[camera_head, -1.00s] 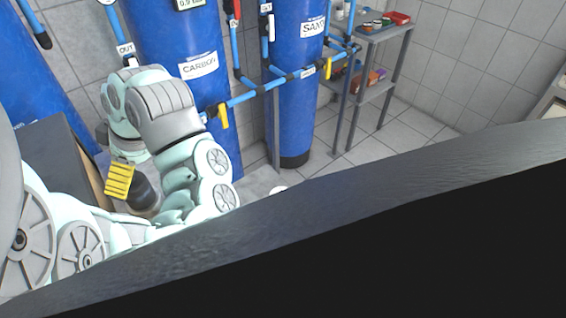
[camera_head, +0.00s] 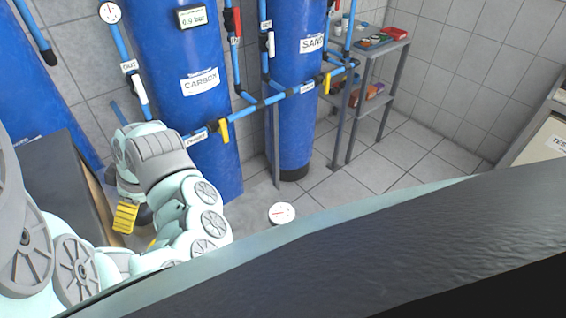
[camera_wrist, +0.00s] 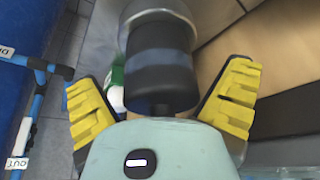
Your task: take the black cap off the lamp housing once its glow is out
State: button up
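In the wrist view a black cap (camera_wrist: 160,95) forms the near end of a dark cylinder, with a dull blue-grey band (camera_wrist: 160,60) across it. I see no bright glow there. A blurred silver part of the lamp housing (camera_wrist: 158,15) shows beyond it. My gripper (camera_wrist: 165,100) is open, its yellow fingers standing apart on both sides of the cylinder with visible gaps. In the head view one yellow finger of my gripper (camera_head: 125,216) shows at lower left, beside a dark rounded shape; my arm hides most of the housing.
Blue tanks marked CARBON (camera_head: 185,120) and SAND (camera_head: 292,100) stand behind, joined by blue pipes (camera_head: 260,104). A brown-sided dark box (camera_head: 60,180) stands left of my gripper.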

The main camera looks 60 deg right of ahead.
jog(key=c, duration=1.1)
jog(key=shift+r, duration=0.1)
